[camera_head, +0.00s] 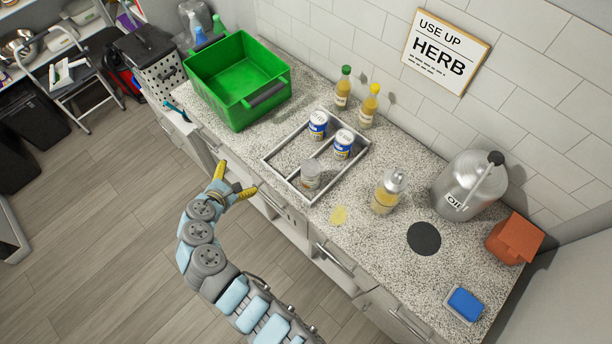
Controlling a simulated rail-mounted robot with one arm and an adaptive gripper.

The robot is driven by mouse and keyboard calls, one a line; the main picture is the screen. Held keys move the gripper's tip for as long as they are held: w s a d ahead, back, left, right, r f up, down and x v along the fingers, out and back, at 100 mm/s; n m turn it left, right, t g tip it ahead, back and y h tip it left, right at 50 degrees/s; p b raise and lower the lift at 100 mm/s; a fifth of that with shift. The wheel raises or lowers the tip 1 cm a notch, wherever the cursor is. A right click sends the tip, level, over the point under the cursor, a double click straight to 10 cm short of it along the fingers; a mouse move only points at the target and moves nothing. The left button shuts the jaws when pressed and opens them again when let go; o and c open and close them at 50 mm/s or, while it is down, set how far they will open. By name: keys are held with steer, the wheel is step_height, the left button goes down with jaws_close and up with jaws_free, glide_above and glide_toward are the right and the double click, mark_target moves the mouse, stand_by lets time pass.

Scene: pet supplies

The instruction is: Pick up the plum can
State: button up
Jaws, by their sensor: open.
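No plum-coloured can stands out in the head view. Two white-and-blue cans, a left one (317,125) and a right one (343,144), stand in the far part of a grey divided tray (277,174) on the counter. A greyish, clear-looking container (311,175) stands in its near part. The labels are too small to read. My gripper (234,182) has yellow fingers spread apart. It is open and empty, in front of the counter's front edge, to the left of the tray and apart from it.
A green crate (213,72) stands left of the tray.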

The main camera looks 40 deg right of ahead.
steer(key=s+d+r+m+g+h+b, duration=0.1)
steer(key=s+d+r+g, duration=0.15)
steer(key=s, duration=0.25)
steer(key=s+d+r+g+h, duration=0.1)
steer(key=s+d+r+g, duration=0.1)
steer(key=s+g, duration=0.2)
steer(key=p, duration=0.1)
glide_toward(311, 171)
steer(key=shift+g, duration=0.25)
steer(key=d+f, duration=0.2)
steer(key=w+d+f, duration=0.1)
steer(key=d+f, duration=0.1)
steer(key=d, duration=0.1)
steer(key=shift+f, duration=0.3)
steer(key=p+x, duration=0.1)
steer(key=x, duration=0.3)
steer(key=shift+s+f, duration=0.15)
steer(key=shift+s, duration=0.05)
steer(key=shift+d+f, duration=0.3)
steer(key=shift+d, duration=0.25)
steer(key=c, duration=1.4)
steer(key=shift+o, duration=0.2)
steer(key=shift+r, duration=0.1)
